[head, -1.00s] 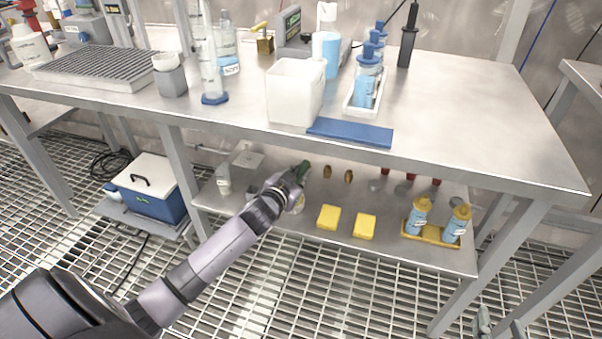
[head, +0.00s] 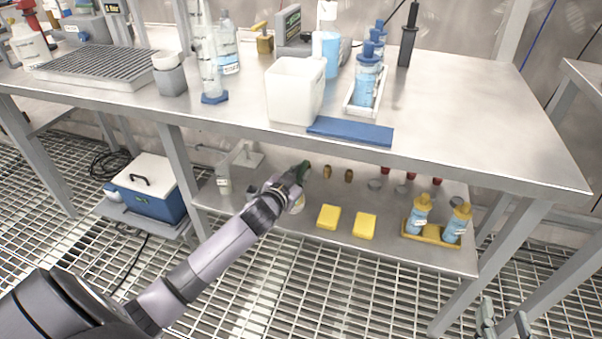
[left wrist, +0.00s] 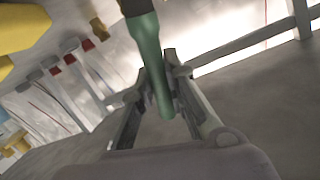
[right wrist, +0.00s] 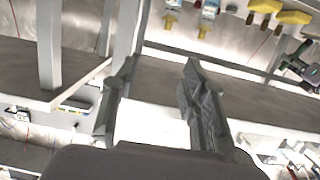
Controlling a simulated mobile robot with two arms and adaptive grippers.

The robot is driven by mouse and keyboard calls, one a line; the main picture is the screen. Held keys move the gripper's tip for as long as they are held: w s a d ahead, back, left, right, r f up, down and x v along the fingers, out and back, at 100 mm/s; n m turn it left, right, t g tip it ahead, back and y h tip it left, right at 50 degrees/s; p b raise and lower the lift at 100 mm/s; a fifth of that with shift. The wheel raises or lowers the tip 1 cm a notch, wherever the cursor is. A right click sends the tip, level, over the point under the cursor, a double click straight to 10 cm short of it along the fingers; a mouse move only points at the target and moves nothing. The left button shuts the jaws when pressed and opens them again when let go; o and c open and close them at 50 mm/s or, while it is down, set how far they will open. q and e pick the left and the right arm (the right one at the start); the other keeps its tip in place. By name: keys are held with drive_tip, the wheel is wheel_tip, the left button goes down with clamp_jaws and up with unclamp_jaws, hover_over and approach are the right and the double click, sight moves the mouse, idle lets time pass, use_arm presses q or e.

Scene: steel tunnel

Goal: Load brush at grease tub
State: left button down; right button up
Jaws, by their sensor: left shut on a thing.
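My left gripper (head: 297,178) is at the lower shelf, shut on the green handle of a brush (head: 305,166). In the left wrist view the green handle (left wrist: 149,55) runs between the fingers (left wrist: 150,92), with a dark part at the top edge of the picture. The bristles are not clear in any view. A pale round tub (head: 298,206), apparently the grease tub, sits just below the gripper and is partly hidden by it. I cannot tell whether the brush touches it. My right gripper (right wrist: 155,80) is open and empty, low at the right in the head view (head: 503,328).
The bench top (head: 450,100) is close above my left gripper. On the lower shelf (head: 285,222) are two yellow blocks (head: 328,217), a yellow tray with bottles (head: 430,236), small brass parts (head: 348,176) and a grey stand (head: 240,160). A bench leg (head: 490,250) stands at the right.

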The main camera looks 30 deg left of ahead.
use_arm(q)
drive_tip(key=shift+f+b, duration=0.35)
drive_tip(key=shift+f, duration=0.3)
use_arm(e)
drive_tip(key=shift+w+a+r+t, duration=0.2)
drive_tip(key=shift+r+t, duration=0.3)
drive_tip(key=shift+r, duration=0.3)
drive_tip(key=shift+w+a+r+t, duration=0.15)
drive_tip(key=shift+r+t, duration=0.35)
drive_tip(key=shift+r, duration=0.3)
idle(0.5)
idle(0.4)
